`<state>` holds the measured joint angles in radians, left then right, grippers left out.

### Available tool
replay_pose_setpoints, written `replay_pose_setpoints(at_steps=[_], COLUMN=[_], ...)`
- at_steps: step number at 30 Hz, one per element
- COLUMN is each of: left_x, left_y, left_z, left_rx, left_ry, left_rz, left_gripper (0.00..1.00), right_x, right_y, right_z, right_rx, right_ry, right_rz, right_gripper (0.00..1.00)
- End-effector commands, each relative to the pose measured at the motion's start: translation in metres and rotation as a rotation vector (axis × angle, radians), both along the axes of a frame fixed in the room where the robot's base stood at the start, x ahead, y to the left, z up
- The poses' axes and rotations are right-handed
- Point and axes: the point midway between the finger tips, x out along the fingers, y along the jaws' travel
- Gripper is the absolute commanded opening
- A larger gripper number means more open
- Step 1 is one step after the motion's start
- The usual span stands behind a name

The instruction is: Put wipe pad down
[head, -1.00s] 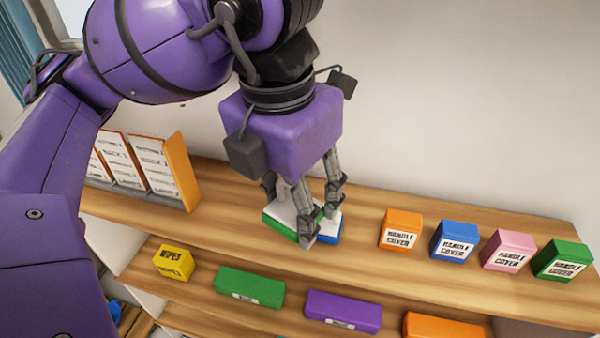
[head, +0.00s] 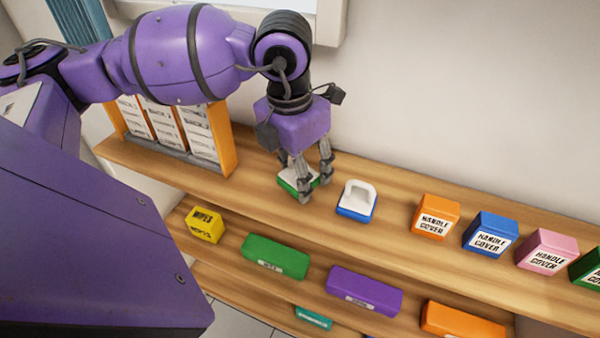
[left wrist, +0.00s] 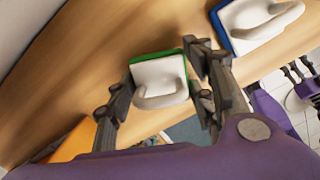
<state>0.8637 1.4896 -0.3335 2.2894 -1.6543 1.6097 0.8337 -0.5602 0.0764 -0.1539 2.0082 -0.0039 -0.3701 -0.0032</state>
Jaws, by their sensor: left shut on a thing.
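A green-based pad with a white handle (head: 287,183) is between the fingers of my left gripper (head: 316,190), over the upper wooden shelf near its left part. My left gripper is shut on this green pad. In the left wrist view the green pad (left wrist: 158,72) shows between the two fingers, its white handle towards the camera. I cannot tell whether its base touches the shelf. A similar pad with a blue base and white handle (head: 357,199) sits free on the shelf, just right of the gripper. At the right edge of the left wrist view, small grey finger-like parts, possibly my right gripper (left wrist: 297,75), show unclearly.
An orange-ended rack of labelled boxes (head: 222,140) stands left on the upper shelf (head: 390,232). Orange (head: 435,216), blue (head: 490,233) and pink (head: 546,250) handle cover boxes stand right. Yellow wipes (head: 206,225), green (head: 275,256) and purple (head: 363,290) boxes lie on the shelf below.

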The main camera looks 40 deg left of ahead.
Motion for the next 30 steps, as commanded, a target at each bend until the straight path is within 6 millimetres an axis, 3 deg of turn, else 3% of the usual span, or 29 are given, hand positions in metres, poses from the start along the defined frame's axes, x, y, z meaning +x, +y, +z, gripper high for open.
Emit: replay_pose_setpoints(at_steps=[3,21,22,26,30], left_x=[0.0,-0.001,-0.001,-0.002,-0.002], left_y=[0.0,0.0,0.0,0.0,0.0], left_z=[-0.012,-0.027,-0.027,-0.027,-0.026], left_rx=[0.0,0.0,0.0,0.001,0.001], left_ry=[0.0,0.005,0.006,0.009,0.008], left_rz=[0.0,0.0,0.0,0.0,0.0], left_gripper=[0.25,0.25,0.53,0.68,0.68], right_x=[0.0,-0.008,-0.007,-0.007,-0.004], right_y=[0.0,0.0,0.0,0.0,0.0], right_z=[0.0,-0.012,-0.011,-0.011,-0.009], right_rx=[0.0,-0.002,-0.002,-0.002,-0.002], right_ry=[0.0,0.02,0.019,0.018,0.013], right_rz=[0.0,0.002,0.002,0.002,0.003], right_gripper=[0.4,0.4,0.4,0.4,0.4])
